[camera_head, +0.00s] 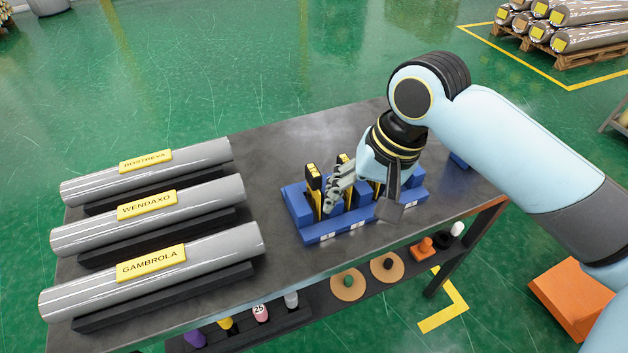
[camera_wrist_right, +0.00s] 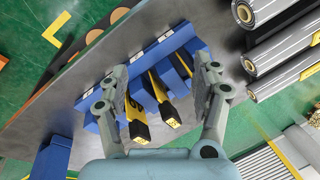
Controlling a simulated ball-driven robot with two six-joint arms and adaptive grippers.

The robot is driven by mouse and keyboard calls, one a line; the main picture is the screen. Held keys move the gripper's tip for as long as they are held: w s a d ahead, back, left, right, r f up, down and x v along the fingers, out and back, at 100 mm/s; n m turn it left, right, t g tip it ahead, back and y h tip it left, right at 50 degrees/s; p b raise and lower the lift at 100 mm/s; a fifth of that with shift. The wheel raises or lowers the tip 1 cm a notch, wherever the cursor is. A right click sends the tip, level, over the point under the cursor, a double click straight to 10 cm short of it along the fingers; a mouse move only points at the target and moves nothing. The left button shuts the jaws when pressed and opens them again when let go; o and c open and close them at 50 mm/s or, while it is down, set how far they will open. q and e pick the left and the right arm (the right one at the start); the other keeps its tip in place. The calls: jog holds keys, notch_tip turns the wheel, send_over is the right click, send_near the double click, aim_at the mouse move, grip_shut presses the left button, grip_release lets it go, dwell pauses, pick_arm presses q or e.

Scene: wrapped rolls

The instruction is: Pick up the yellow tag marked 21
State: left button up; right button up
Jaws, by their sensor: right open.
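Several yellow tags with black ends stand in slots of a blue rack (camera_head: 318,234) on the dark table. The leftmost tag (camera_head: 313,180) shows clearly in the head view; another is partly hidden behind my gripper. In the wrist view two tags, one (camera_wrist_right: 171,112) nearer the middle and one (camera_wrist_right: 136,122) to its left, show between my fingers, with small labels on their ends. I cannot read which is marked 21. My right gripper (camera_head: 361,200) is open and empty over the rack, its fingers spread on either side of the tags. My left gripper is not in view.
Three grey wrapped rolls with yellow name plates, the nearest (camera_head: 205,258) at front left, lie on dark cradles on the table's left side. A lower shelf (camera_head: 330,316) holds small coloured items. Bare tabletop (camera_head: 270,150) lies behind the rack.

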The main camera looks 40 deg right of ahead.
aim_at(316, 169)
jog(key=w+d+r+m+g+y, duration=0.1)
jog(key=w+d+r+m+y, duration=0.2)
jog(key=w+r+m, duration=0.7)
jog(key=f, duration=0.2)
jog(key=a+f+m, duration=0.1)
jog(key=f, duration=0.2)
jog(key=a+f+m, duration=0.1)
jog(key=f, duration=0.2)
jog(key=shift+s+a+p, duration=0.1)
jog(key=shift+s+p, duration=0.15)
jog(key=shift+p, duration=0.1)
jog(key=x, duration=0.5)
jog(key=shift+w+f, duration=0.15)
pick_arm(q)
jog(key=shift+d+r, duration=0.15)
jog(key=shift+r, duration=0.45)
pick_arm(e)
jog(key=shift+c, duration=0.2)
jog(key=c, duration=0.8)
jog(key=shift+o, duration=0.2)
